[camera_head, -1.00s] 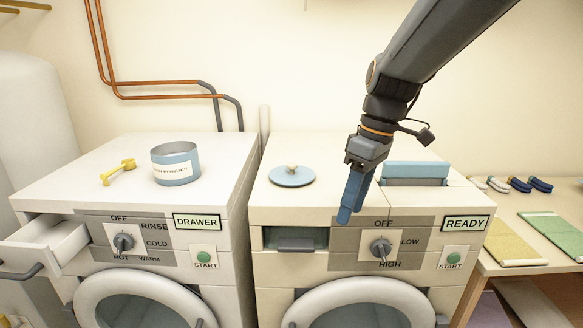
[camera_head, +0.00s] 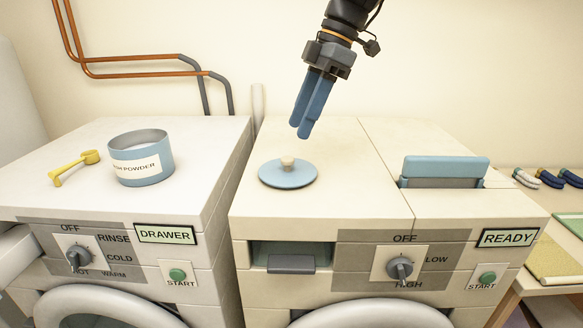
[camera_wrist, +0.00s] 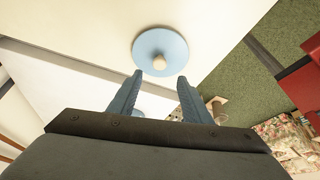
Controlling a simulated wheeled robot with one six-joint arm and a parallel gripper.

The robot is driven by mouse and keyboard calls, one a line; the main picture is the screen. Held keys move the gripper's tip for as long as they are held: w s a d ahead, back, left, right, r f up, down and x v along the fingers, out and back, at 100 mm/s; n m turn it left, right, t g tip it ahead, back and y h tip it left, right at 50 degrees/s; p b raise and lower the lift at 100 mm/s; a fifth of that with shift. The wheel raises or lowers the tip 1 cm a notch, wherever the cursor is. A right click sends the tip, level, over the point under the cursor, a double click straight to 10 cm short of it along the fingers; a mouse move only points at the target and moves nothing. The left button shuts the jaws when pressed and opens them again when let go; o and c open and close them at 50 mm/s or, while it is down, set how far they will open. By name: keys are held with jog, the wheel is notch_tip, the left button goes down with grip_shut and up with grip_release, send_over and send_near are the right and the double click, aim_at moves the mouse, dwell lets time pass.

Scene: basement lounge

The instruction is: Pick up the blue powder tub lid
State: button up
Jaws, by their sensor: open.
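The blue powder tub lid (camera_head: 287,176) is a flat round disc with a pale knob (camera_head: 288,162) in its middle. It lies on top of the right-hand machine, near its left front. My gripper (camera_head: 301,133) hangs above and slightly behind the lid, with its blue fingers pointing down, empty and apart from it. In the wrist view the lid (camera_wrist: 150,46) and its knob show beyond the open fingertips (camera_wrist: 160,75). The open blue tub (camera_head: 143,160) labelled as powder stands on the left-hand machine.
A yellow scoop (camera_head: 75,167) lies left of the tub. A raised blue flap (camera_head: 446,167) stands at the right of the right-hand machine. A side table (camera_head: 560,265) with cloths and several small dark items is further right. The machine top around the lid is clear.

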aim_at(287, 158)
jog(key=p+x, duration=0.1)
jog(key=x, duration=0.2)
jog(key=shift+d, duration=0.1)
jog(key=shift+p+x, duration=0.9)
jog(key=shift+x, duration=1.35)
jog(key=shift+w, duration=0.1)
grip_shut()
